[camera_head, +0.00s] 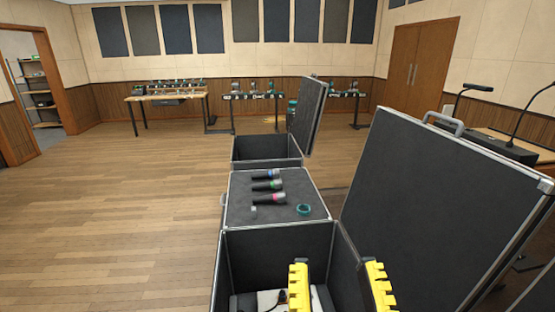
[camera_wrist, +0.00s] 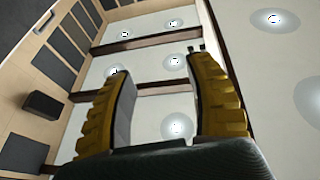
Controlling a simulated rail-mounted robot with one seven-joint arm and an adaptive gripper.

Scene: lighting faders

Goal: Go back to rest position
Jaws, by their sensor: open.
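My gripper (camera_head: 338,287) shows its two yellow ribbed fingers at the bottom of the head view, over the near end of an open black case (camera_head: 270,262). The fingers are spread apart with nothing between them. In the wrist view my gripper (camera_wrist: 158,95) also stands open and empty, pointing up toward the ceiling and a panelled wall. The rest of my arm is not visible in the head view.
Microphones (camera_head: 267,186) and a teal ring (camera_head: 304,209) lie on a dark surface (camera_head: 240,207) between the open cases. A raised lid (camera_head: 430,205) stands close on the right. Tables (camera_head: 165,98) stand far back. The wooden floor (camera_head: 110,220) at left is clear.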

